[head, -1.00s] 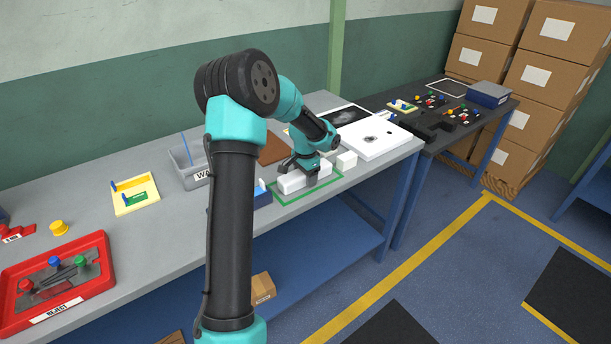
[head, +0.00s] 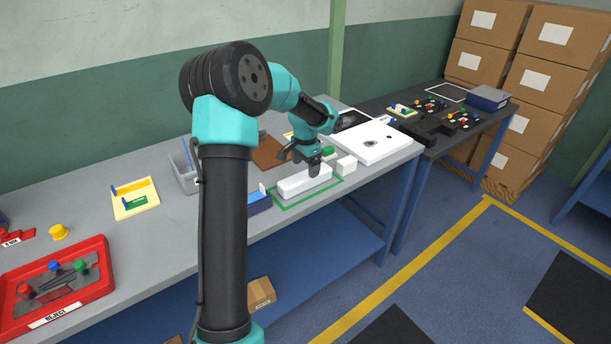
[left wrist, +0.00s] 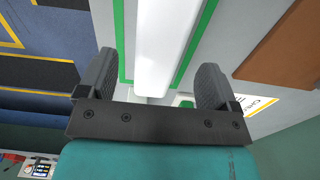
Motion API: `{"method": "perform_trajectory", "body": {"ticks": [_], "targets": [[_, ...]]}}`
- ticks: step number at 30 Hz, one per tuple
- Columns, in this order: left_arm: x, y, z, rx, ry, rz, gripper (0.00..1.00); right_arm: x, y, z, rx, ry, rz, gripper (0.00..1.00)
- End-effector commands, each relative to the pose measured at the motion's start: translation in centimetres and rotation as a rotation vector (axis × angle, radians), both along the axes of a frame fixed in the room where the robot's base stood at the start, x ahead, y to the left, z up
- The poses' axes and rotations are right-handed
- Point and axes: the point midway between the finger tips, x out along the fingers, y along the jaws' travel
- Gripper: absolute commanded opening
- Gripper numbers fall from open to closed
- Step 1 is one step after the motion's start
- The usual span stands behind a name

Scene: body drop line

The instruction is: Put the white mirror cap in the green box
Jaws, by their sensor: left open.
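The white mirror cap (head: 300,184), a long white block, lies flat on the grey table inside the green box (head: 291,206), a green outline on the tabletop. In the left wrist view the cap (left wrist: 160,45) runs between two green lines of the box (left wrist: 196,45). My left gripper (head: 300,161) is just above the cap, open and empty. Its two fingers also show spread apart in the left wrist view (left wrist: 153,82). My right gripper is not in view.
A small white block (head: 346,165) stands close right of the green box. A blue bin (head: 258,203) is close on its left. A white panel (head: 377,144) lies behind to the right. A red reject tray (head: 95,283) is at the far left.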

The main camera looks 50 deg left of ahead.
Motion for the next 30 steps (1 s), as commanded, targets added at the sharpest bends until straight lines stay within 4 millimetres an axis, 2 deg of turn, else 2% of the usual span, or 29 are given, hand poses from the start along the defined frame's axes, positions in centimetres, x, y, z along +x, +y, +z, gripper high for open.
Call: {"method": "perform_trajectory", "body": {"ticks": [3, 10, 30], "targets": [[0.0, 0.1, 2.4, 0.002, -0.003, -0.001, 0.85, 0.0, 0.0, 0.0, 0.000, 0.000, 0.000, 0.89], [0.0, 0.0, 5.2, 0.000, -0.001, 0.000, 0.85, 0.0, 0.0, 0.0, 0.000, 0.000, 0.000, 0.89], [0.0, 0.0, 5.7, 0.000, 0.001, 0.000, 0.85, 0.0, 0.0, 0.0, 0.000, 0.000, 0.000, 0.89]]}}
